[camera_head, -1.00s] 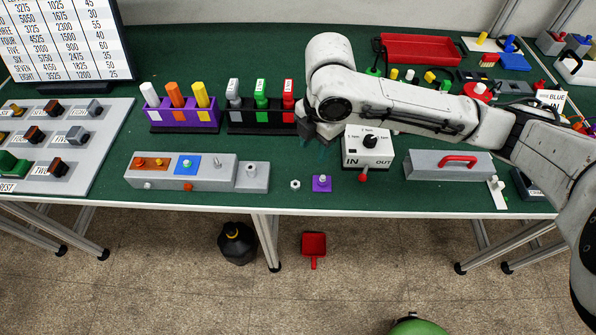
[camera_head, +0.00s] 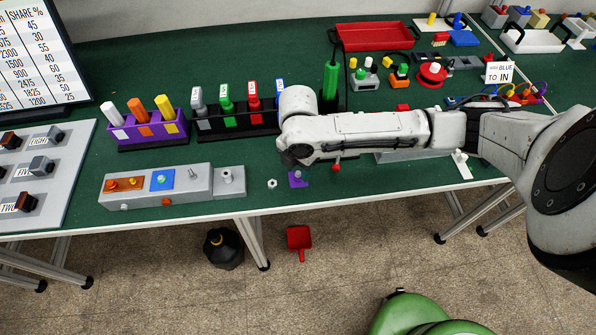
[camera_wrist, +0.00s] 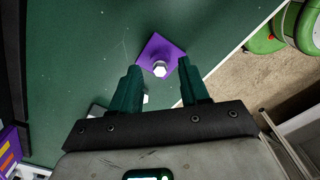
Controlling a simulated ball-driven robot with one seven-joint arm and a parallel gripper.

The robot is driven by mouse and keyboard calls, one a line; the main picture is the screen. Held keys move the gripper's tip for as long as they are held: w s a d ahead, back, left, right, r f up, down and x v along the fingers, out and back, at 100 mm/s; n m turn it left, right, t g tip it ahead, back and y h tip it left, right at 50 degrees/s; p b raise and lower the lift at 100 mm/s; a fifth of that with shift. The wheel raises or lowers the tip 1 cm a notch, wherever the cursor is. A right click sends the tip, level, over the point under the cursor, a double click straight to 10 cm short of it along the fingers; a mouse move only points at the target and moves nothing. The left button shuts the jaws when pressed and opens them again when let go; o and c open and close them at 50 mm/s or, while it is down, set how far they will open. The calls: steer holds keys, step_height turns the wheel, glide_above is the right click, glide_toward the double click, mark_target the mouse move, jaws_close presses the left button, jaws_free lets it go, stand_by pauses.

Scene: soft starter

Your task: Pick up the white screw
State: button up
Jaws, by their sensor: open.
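The white screw (camera_wrist: 161,70) shows its hexagonal head in the wrist view. It stands on a purple square plate (camera_wrist: 152,50). The plate (camera_head: 298,182) also shows near the table's front edge in the head view, partly hidden by my arm. My gripper (camera_wrist: 159,67) is open, with one dark green finger on each side of the screw's head in the picture. The height gap between fingertips and screw cannot be told. In the head view my wrist hides the fingers.
A nut (camera_head: 271,184) lies just left of the plate. A grey block with fittings (camera_head: 170,186) stands further left. Coloured holders (camera_head: 150,130) are behind it. A grey box is partly hidden by my arm. The table's front edge (camera_head: 240,213) is close.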

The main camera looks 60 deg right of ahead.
steer(key=shift+f, duration=0.45)
jaws_close()
